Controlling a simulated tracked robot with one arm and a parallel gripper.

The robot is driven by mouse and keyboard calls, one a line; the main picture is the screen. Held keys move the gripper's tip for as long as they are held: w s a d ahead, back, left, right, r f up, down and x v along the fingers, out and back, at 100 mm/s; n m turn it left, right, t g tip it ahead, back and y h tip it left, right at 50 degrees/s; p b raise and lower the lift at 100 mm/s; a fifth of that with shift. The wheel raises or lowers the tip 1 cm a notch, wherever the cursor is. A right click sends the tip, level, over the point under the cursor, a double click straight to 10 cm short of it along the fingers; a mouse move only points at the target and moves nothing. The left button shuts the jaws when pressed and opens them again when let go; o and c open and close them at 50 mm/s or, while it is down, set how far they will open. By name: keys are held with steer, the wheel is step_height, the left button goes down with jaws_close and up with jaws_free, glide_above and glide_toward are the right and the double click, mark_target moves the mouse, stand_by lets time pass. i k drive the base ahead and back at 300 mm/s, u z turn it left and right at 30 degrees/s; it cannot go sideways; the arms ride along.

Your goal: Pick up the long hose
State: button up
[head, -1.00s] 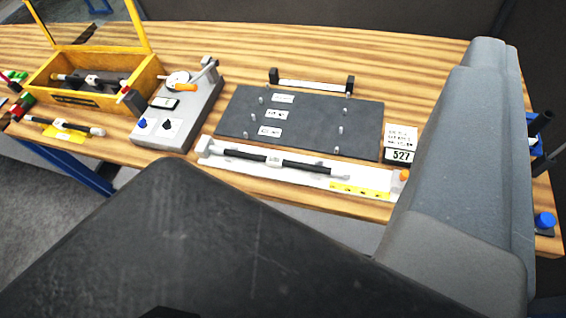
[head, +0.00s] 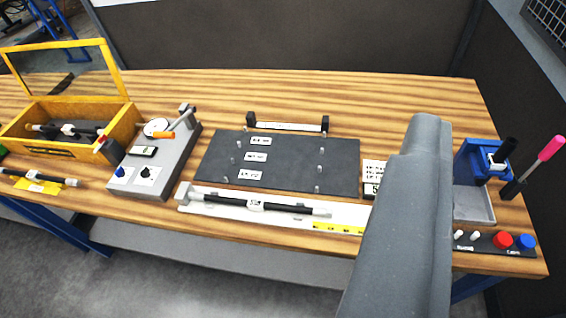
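A black hose (head: 285,207) with pale ends and a white label around its middle lies on a white measuring strip (head: 230,215) near the bench's front edge. It looks the longest of the hoses whose full length shows. A shorter dark hose (head: 55,179) with pale ends lies on a yellow label at the far left. More hose pieces (head: 70,129) lie in the yellow box. A grey part of my arm rises at right of centre and covers the strip's right end. My gripper's fingers do not show.
The yellow box (head: 65,152) has its framed lid raised. A grey test device (head: 155,165) stands beside it. A dark pegged board (head: 280,170) lies behind the strip. A blue fixture (head: 475,163), a pink-handled tool (head: 545,152) and a button panel (head: 495,243) stand at right.

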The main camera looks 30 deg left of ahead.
mark_target(255, 204)
steer(key=k, duration=1.3)
steer(key=u, duration=0.65)
steer(key=i, duration=1.8)
steer(key=z, duration=0.7)
